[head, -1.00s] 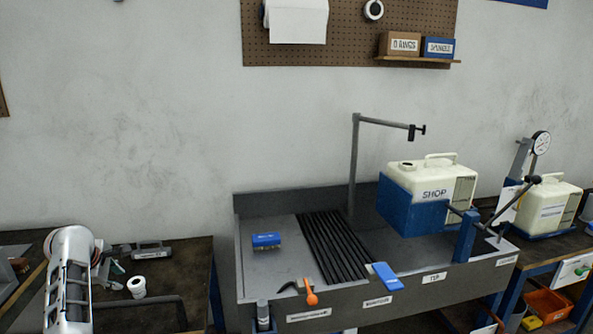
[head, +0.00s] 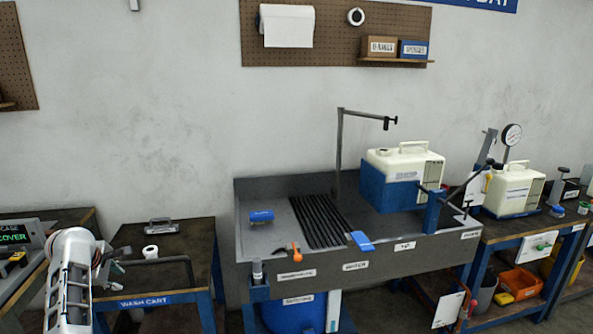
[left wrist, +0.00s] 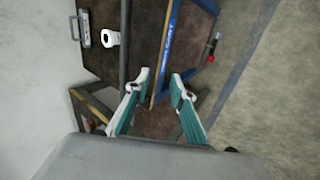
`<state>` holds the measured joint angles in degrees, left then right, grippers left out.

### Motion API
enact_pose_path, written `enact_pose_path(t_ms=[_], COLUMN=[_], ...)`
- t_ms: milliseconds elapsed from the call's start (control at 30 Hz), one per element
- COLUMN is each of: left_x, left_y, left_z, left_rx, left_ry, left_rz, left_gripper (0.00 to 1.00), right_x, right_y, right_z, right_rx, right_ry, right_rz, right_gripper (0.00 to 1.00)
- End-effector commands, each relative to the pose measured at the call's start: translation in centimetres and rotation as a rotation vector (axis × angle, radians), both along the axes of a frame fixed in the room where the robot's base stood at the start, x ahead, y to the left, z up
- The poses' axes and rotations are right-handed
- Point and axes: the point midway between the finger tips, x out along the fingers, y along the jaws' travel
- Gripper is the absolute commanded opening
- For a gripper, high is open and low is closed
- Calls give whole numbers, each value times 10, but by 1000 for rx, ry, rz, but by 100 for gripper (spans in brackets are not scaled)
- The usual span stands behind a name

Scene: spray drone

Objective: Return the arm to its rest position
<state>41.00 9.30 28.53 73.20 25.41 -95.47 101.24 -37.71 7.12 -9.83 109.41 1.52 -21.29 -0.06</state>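My left arm (head: 70,275) rises at the lower left of the head view, in front of the wash cart. My left gripper (head: 116,262) is partly hidden behind the arm there. In the left wrist view the gripper (left wrist: 160,86) has its two teal fingers apart with nothing between them. It is above the gap beside the wash cart's blue-edged frame, with floor beneath. My right gripper is in neither current view.
The wash cart (head: 155,300) carries a white ring-shaped part (head: 150,252) and a grey metal piece (head: 160,226). A bench with a screen (head: 14,237) is at far left. Floor is open right of the cart in the wrist view.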

Motion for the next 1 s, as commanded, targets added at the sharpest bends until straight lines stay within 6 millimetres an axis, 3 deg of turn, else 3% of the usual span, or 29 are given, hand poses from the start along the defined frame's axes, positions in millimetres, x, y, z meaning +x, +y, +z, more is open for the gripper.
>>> enact_pose_path(t_ms=[33, 267, 467, 667, 800, 1000], left_x=[-9, -33, -70, -126, -176, -262], left_y=[-3, -15, -45, -104, -158, -246], left_z=[-20, -72, -131, -190, -222, -249], left_rx=[41, 246, 481, 733, 885, 1069], left_ry=[18, 46, 77, 86, 61, -27], left_rz=[-34, -215, -474, -813, -1055, -1369], left_gripper=[24, 24, 24, 24, 24, 24], right_x=[0, 5, 8, 4, 3, 2], right_y=[-1, -1, 1, 2, 3, 3], right_z=[0, 2, 5, 2, 2, 2], right_rx=[-2, -2, 4, 7, 8, 8], right_ry=[0, -8, -14, -6, -6, -4], right_rz=[2, 2, -2, -4, -5, -6], right_gripper=[0, 0, 0, 0, 0, 0])
